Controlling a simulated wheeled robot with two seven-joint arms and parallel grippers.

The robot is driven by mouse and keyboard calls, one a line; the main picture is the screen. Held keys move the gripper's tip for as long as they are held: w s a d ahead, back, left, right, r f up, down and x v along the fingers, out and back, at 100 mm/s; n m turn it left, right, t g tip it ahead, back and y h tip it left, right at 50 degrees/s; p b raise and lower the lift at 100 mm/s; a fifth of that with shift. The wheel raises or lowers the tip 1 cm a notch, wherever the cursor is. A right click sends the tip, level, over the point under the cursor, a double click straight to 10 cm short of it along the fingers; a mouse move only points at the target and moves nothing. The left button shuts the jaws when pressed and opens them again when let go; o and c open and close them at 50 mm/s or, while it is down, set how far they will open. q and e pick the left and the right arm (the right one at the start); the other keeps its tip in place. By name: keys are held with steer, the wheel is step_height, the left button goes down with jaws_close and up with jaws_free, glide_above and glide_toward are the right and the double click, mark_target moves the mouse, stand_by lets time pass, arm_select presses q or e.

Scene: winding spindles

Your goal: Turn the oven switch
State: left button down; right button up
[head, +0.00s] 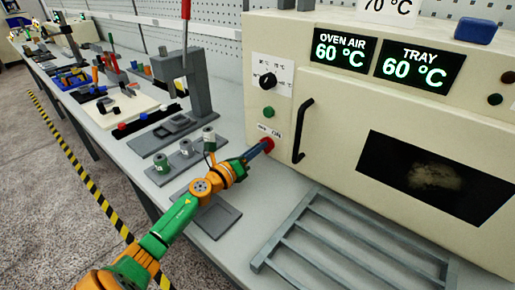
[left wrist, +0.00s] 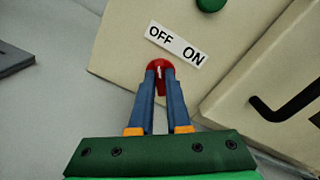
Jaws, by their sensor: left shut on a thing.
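The oven (head: 360,120) is a cream box on the bench at the right. Its red switch (head: 268,144) sits low on the front panel, under an OFF/ON label (left wrist: 177,45). My left gripper (head: 258,151) reaches it from the left. In the left wrist view the two blue fingers are shut on the red switch (left wrist: 159,66), which shows a white mark. The mark points roughly up in that view, between the words OFF and ON. The fingertips hide the sides of the switch. My right gripper is in neither view.
A black door handle (head: 302,130) stands out just right of the switch. A black knob (head: 268,80) and a green button (head: 268,112) sit above it. A grey rack (head: 350,245) lies in front. Spindles (head: 186,147) and a grey press (head: 198,80) stand left.

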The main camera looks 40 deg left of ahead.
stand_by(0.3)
arm_select(q)
steer(key=c, duration=0.9)
jaws_free()
steer(key=s, duration=0.7)
steer(key=shift+a+b, duration=0.25)
steer(key=shift+b, duration=0.05)
